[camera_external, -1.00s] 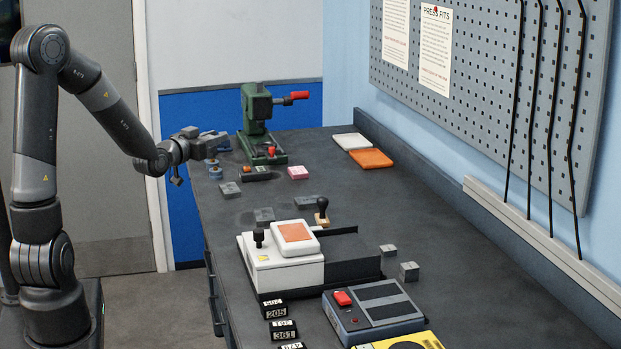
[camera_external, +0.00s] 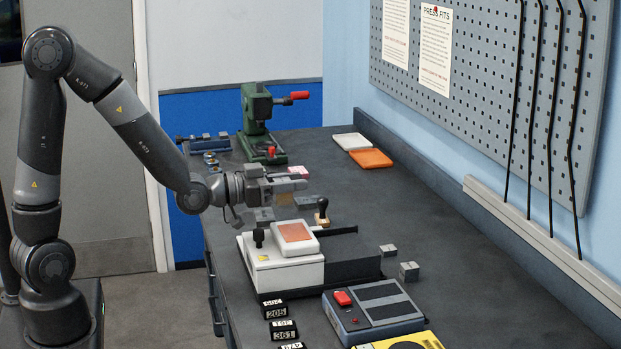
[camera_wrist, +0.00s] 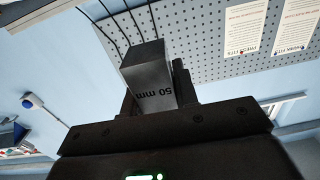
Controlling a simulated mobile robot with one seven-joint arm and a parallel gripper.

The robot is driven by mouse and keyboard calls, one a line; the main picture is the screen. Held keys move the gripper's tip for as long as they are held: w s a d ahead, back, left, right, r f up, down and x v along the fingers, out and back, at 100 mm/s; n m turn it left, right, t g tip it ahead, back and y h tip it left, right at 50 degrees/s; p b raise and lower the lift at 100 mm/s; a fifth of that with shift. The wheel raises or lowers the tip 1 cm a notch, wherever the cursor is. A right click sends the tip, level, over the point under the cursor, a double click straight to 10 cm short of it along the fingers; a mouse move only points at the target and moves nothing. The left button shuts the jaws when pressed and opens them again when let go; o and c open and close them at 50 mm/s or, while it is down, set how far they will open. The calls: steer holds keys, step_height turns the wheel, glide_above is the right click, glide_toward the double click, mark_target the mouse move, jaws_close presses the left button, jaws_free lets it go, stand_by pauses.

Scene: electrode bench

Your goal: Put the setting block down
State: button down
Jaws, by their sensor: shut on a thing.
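My gripper (camera_external: 292,181) is above the middle of the bench, just behind the white device. In the wrist view my gripper (camera_wrist: 156,88) is shut on a dark grey setting block (camera_wrist: 147,76) marked "50 mm". The block stands out between the two fingers, with the wall and pegboard behind it. In the outside view, the block (camera_external: 287,186) is small at the fingertips and partly covered by them. It is held off the bench top.
A white device with an orange pad (camera_external: 295,231) and a black-handled stamp (camera_external: 321,213) stand near my gripper. Grey blocks (camera_external: 409,271) lie to the right. A green press (camera_external: 260,125) is at the back. The bench's right rear surface (camera_external: 425,205) is clear.

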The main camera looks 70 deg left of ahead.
steer(key=shift+d, duration=0.75)
steer(key=shift+d, duration=0.15)
stand_by(1.2)
steer(key=s+a+f, duration=0.2)
steer(key=a, duration=0.7)
steer(key=s+a+f+h, duration=0.1)
steer(key=s+a+f, duration=0.1)
steer(key=a, duration=0.6)
steer(key=s+a+f, duration=0.2)
steer(key=s+a, duration=0.1)
steer(key=a, duration=0.6)
steer(key=shift+a+f+m, duration=0.3)
steer(key=shift+f+m, duration=0.1)
